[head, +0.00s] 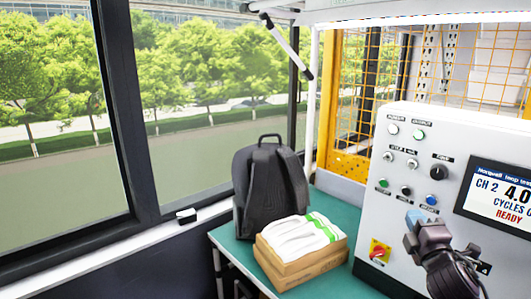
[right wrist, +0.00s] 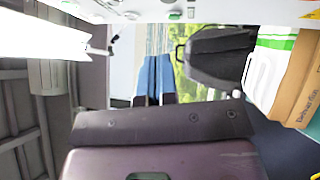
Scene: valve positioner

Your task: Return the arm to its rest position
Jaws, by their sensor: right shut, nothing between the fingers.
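My right gripper (head: 414,218) shows at the lower right of the head view, in front of the white control panel (head: 430,150). Its blue fingers are shut and hold nothing. In the right wrist view the fingers (right wrist: 155,78) lie together, pointing up in the picture. The gripper overlaps the panel's lower part; I cannot tell how far it is from the panel face. My left gripper is not in view.
A yellow and red rotary switch (head: 379,252), several knobs and a lit screen (head: 500,190) are on the panel. A black backpack (head: 268,185) stands on the green table (head: 335,215) beside a cardboard box (head: 300,267) holding white cloth. An orange mesh guard (head: 350,163) stands behind.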

